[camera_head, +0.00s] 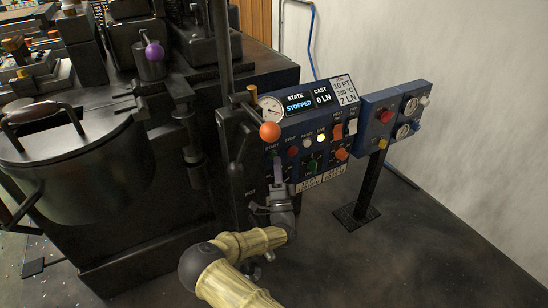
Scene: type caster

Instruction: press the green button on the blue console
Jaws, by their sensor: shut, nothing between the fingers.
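The blue console (327,129) stands right of centre, fixed beside the dark machine. Its display reads "STATE STOPPED" and "CAST 0 LN". The green button (276,154) sits at the left end of the upper control row, under a label that seems to read START. It is small and partly hidden by my gripper. My gripper (278,168) is shut and empty, with its tips in front of the console just below the green button. I cannot tell whether the tips touch the panel.
A red button (292,152), a lit lamp (321,138) and orange switches share the panel. A lever with an orange ball (270,131) juts out just above the green button. A second blue box (381,122) stands at right on a post. The floor at right is clear.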

